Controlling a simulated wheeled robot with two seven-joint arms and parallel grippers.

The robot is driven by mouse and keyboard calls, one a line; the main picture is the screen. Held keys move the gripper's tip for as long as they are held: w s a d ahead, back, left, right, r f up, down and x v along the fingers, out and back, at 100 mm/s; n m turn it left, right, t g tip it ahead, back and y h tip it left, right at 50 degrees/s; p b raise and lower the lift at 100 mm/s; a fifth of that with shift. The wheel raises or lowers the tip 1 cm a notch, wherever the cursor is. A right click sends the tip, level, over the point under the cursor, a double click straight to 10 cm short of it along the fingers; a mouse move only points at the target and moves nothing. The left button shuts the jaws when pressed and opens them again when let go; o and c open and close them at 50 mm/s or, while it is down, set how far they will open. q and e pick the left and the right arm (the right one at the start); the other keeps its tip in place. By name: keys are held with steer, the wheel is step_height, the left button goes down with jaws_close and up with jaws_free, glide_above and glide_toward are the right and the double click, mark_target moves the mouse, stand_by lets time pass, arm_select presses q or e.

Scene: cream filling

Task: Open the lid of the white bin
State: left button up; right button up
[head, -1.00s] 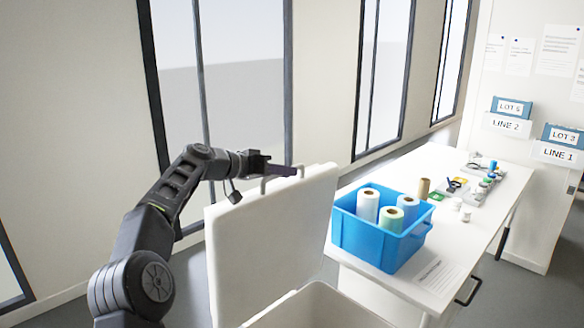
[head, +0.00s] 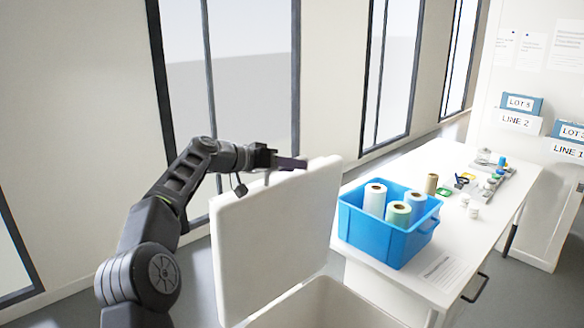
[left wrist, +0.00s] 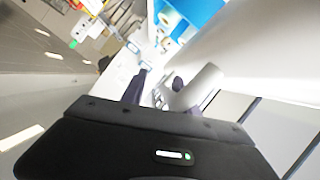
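The white bin (head: 325,306) stands at the bottom of the head view, its body partly cut off. Its white lid (head: 275,240) is raised steeply, near upright, with the bin mouth uncovered in front of it. My left gripper (head: 292,163) is at the top edge of the lid, beside a handle there. In the left wrist view the two dark fingers (left wrist: 157,85) stand apart, with a pale bar (left wrist: 198,88), apparently the handle, crossing near the right finger. The gap between the fingers looks empty. My right gripper is out of view.
A blue crate (head: 362,226) with several rolls stands on the white table (head: 440,190) right of the lid. Small jars and tools lie farther back on the table. Windows and a wall stand behind my left arm.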

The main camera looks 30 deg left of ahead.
arm_select(q)
step_height(320, 180, up, 2)
steer(key=b, duration=0.2)
glide_above(257, 188)
steer(key=w+d, duration=0.2)
steer(key=w, duration=0.1)
steer(key=shift+s+a+r, duration=0.1)
steer(key=shift+s, duration=0.1)
steer(key=shift+s+r, duration=0.1)
steer(key=shift+r, duration=0.05)
steer(key=shift+s+a, duration=0.15)
steer(key=shift+b+v, duration=0.55)
steer(key=shift+v, duration=3.8)
steer(key=shift+c, duration=0.2)
